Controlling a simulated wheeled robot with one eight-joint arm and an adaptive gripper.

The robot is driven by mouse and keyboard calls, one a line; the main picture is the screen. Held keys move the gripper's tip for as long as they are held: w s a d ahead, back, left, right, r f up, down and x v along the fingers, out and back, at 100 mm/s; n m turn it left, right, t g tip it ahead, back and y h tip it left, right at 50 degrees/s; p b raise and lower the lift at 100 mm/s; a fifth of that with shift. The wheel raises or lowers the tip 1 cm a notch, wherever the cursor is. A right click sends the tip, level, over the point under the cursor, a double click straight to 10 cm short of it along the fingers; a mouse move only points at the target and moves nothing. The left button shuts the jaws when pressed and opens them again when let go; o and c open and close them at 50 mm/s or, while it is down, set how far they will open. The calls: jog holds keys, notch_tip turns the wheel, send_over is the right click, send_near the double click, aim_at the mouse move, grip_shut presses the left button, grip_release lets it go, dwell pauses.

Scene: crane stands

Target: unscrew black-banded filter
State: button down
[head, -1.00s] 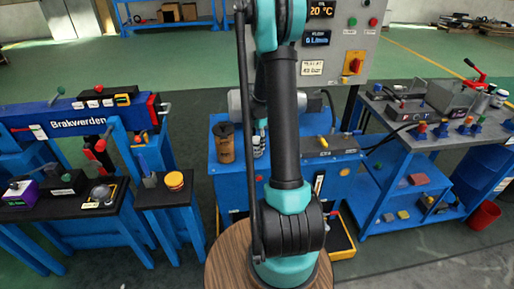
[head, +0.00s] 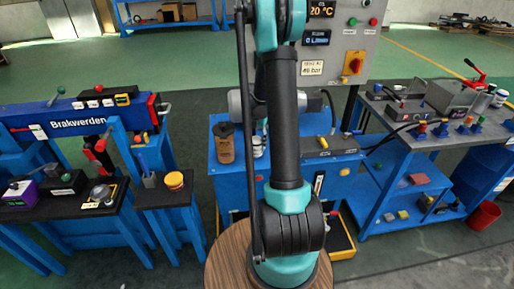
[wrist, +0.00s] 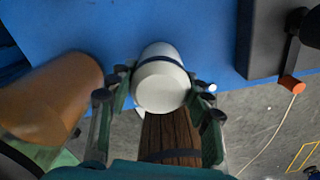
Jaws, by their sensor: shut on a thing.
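In the wrist view a white cylindrical filter (wrist: 160,86) with a dark band around its far part sits between the fingers of my gripper (wrist: 160,94). The fingers touch it on both sides. The band looks dark blue to black. In the head view a pale canister (head: 258,146) shows partly beside my arm, on the blue unit. My gripper is hidden behind my arm there. I cannot tell from these frames whether the filter has turned or how it is seated.
A brown canister (head: 225,143) stands on the blue unit (head: 236,178); a large brown cylinder (wrist: 50,100) is close left of my gripper in the wrist view. A dark block (wrist: 262,38) is at right. A grey control panel (head: 345,70) stands behind.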

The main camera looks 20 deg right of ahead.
jog(key=shift+r, duration=0.25)
dwell(0.3)
jog(key=shift+r, duration=1.85)
